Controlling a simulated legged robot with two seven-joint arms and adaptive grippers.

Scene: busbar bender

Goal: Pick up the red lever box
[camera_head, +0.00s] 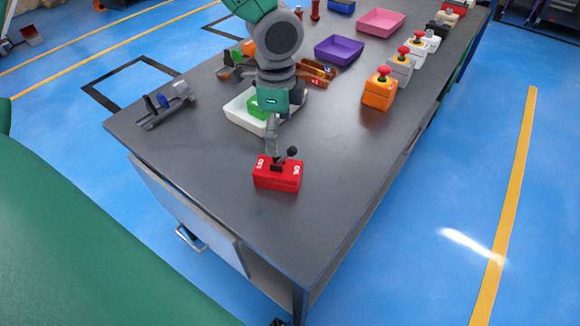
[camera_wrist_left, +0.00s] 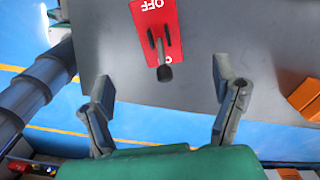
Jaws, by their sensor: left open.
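The red lever box (camera_head: 277,174) stands upright on the grey table near its front end, with a black ball-topped lever (camera_head: 290,153) on top. In the left wrist view the red box (camera_wrist_left: 157,28) is at the top, with OFF lettering and its lever pointing down the picture. My left gripper (camera_head: 271,143) is just behind and above the box. In the left wrist view the open fingers (camera_wrist_left: 165,88) are spread wide, with nothing between them and the box beyond their tips. My right gripper is not in view.
A white tray (camera_head: 236,111) stands just behind my left gripper. A grey clamp-like tool (camera_head: 165,104) lies at the left edge. An orange button box (camera_head: 379,91) and several other button boxes line the right edge. A purple tray (camera_head: 339,49) stands farther back. The table beside the red box is clear.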

